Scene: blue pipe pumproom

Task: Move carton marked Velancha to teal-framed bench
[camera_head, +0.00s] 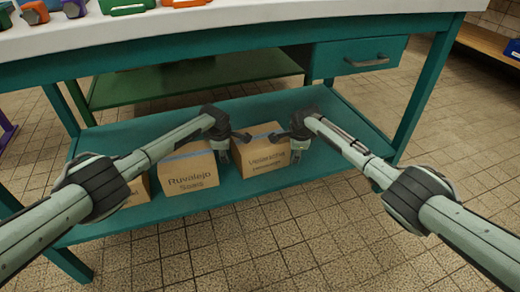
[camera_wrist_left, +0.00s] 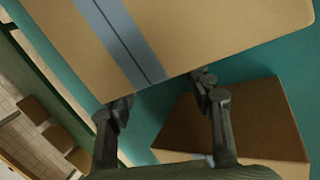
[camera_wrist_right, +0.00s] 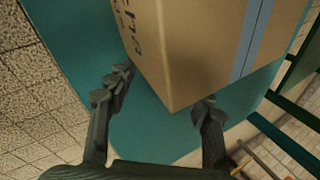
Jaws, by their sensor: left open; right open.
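The carton marked Velancha (camera_head: 263,158) is a brown box with blue tape. It stands on the teal lower shelf (camera_head: 225,190) of a teal-framed bench (camera_head: 190,62) with a white top. My left gripper (camera_head: 232,147) is open at its left side, and my right gripper (camera_head: 288,145) is open at its right side. In the right wrist view the carton (camera_wrist_right: 185,50) fills the space ahead of the open fingers, part of its lettering showing. In the left wrist view a taped carton (camera_wrist_left: 180,35) lies ahead of the open fingers. I cannot tell whether any finger touches.
A carton marked Ruvalejo (camera_head: 187,180) stands left of Velancha, with another carton (camera_head: 138,190) partly hidden behind my left arm. A drawer (camera_head: 358,57) hangs under the bench top. A green surface (camera_head: 190,80) lies behind the shelf. Tiled floor (camera_head: 300,250) is open in front.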

